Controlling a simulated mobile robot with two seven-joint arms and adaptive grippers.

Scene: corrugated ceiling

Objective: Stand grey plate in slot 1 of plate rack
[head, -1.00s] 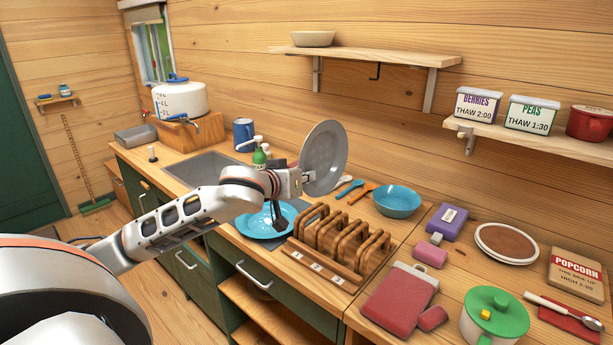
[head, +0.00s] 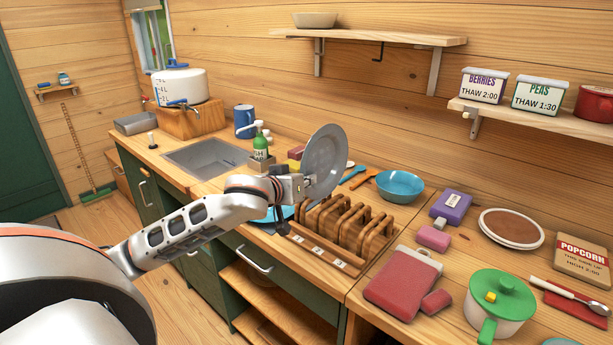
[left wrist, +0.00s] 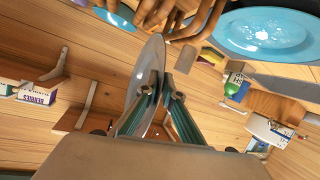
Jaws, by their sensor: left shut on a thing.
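The grey plate (head: 325,160) is held upright on edge, above the back left of the wooden plate rack (head: 318,248). My left gripper (head: 300,187) is shut on the plate's rim; the left wrist view also shows the plate (left wrist: 147,72) between the fingers (left wrist: 162,92). The rack stands on the counter with several upright wooden loops and small labels along its front edge, too small to read. Part of the rack (left wrist: 180,18) shows at the top of the left wrist view. The plate looks clear of the rack. My right gripper is not in view.
A blue plate (left wrist: 265,32) lies beside the rack, mostly hidden behind my arm in the head view. A blue bowl (head: 400,186) stands behind the rack, and a green soap bottle (head: 260,146) by the sink (head: 207,158).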

